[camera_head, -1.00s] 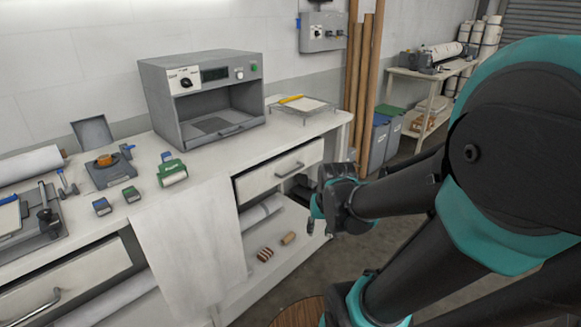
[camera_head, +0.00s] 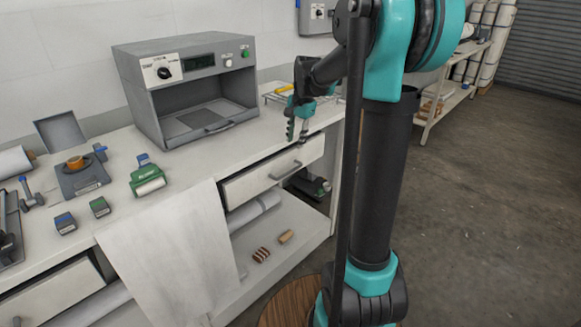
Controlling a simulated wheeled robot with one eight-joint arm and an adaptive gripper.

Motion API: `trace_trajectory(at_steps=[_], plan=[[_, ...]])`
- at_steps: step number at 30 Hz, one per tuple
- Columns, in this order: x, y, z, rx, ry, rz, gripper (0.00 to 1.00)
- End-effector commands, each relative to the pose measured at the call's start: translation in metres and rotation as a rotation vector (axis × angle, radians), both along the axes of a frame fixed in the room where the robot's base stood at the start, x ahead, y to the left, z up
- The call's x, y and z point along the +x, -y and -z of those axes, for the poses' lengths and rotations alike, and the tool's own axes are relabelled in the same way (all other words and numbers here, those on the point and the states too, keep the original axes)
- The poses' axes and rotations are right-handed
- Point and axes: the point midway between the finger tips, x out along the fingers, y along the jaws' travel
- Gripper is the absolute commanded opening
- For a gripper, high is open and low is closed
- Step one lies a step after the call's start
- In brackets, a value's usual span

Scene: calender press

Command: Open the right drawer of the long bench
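The long bench (camera_head: 235,152) runs along the wall. Its right drawer has a pale front (camera_head: 255,183) with a grey bar handle (camera_head: 285,171). The drawer looks shut, with a thin dark gap along its top. My gripper (camera_head: 297,134) points down near the bench's front edge, above and slightly right of the handle, apart from it. I see nothing held in it, but its finger spacing is too small to judge. The left drawer (camera_head: 55,295) is partly in view at the lower left.
A grey box-shaped machine (camera_head: 185,90) stands on the bench left of my gripper. A white sheet (camera_head: 170,250) hangs over the bench front, left of the right drawer. A black and green object (camera_head: 312,184) shows below the drawer's right end. The floor (camera_head: 475,220) at right is clear.

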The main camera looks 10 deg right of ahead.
Motion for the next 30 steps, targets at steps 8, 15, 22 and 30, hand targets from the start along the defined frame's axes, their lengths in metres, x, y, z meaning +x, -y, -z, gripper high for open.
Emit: trace_trajectory(at_steps=[8,15,22,30], plan=[[0.009,-0.007,0.056,0.0,0.0,-0.003,0.33],[0.015,-0.012,0.101,-0.001,0.001,-0.002,0.33],[0.019,-0.014,0.128,-0.001,0.001,-0.002,0.33],[0.02,-0.015,0.135,-0.001,0.001,-0.002,0.33]])
